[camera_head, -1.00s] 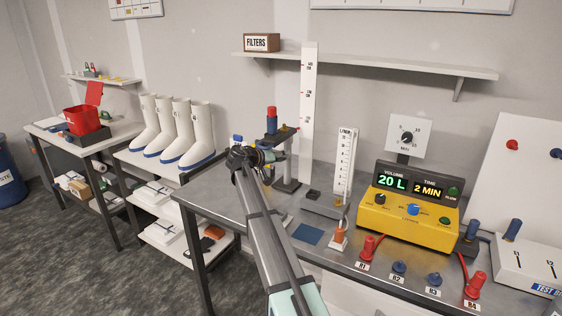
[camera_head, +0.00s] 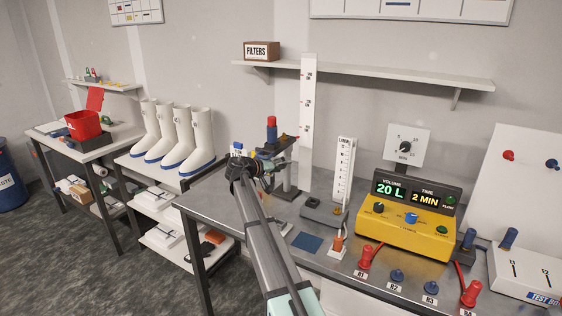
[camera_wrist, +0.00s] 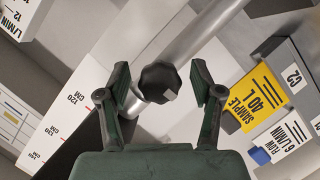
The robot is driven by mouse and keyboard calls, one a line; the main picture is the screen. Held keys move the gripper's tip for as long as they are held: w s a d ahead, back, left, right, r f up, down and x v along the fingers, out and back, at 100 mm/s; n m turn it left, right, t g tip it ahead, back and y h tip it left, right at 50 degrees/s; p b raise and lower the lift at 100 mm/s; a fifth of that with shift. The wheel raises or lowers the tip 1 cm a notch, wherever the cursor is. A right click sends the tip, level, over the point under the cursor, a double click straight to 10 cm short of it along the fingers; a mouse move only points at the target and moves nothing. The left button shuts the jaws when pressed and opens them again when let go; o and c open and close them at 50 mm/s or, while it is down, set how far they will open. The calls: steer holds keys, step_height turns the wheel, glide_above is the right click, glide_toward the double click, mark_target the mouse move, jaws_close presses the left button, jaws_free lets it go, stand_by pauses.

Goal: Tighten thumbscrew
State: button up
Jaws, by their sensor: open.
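The thumbscrew is a dark, faceted knob (camera_wrist: 158,84) with a light mark on its face, in the middle of the wrist view. It sits on a silver post (camera_wrist: 205,32) that runs diagonally up to the right. My gripper (camera_wrist: 161,76) is open, with one finger on each side of the knob and a visible gap on both sides. In the head view my gripper (camera_head: 264,178) is beside the stand (camera_head: 286,190) with a red and blue piece on top. The knob cannot be made out there.
A tall white scale (camera_head: 307,120) and a flow gauge (camera_head: 343,175) stand behind and right of my gripper. The yellow control box (camera_head: 405,232) is farther right, with red and blue plugs in front. A yellow sample card (camera_wrist: 258,97) shows at wrist-view right. A blue pad (camera_head: 307,242) lies on the bench.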

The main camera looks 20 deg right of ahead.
steer(key=shift+r+n+p, duration=0.35)
steer(key=shift+n+p, duration=0.05)
steer(key=shift+p, duration=0.65)
steer(key=f+b+v, duration=0.1)
steer(key=b+v, duration=0.4)
steer(key=v, duration=1.3)
steer(key=shift+w+a+f+n+t+y+b, duration=0.3)
steer(key=shift+w+a+f+n+t+y, duration=0.5)
steer(key=shift+a+f, duration=2)
steer(key=shift+w+a+f+n+t+y+b, duration=0.25)
steer(key=shift+a+f+y, duration=0.8)
steer(key=shift+a+f, duration=1.75)
steer(key=shift+w+a+f+n+t+y+b, duration=0.5)
steer(key=shift+a+f+n+y, duration=0.4)
steer(key=shift+a+f, duration=1.9)
steer(key=shift+s, duration=0.1)
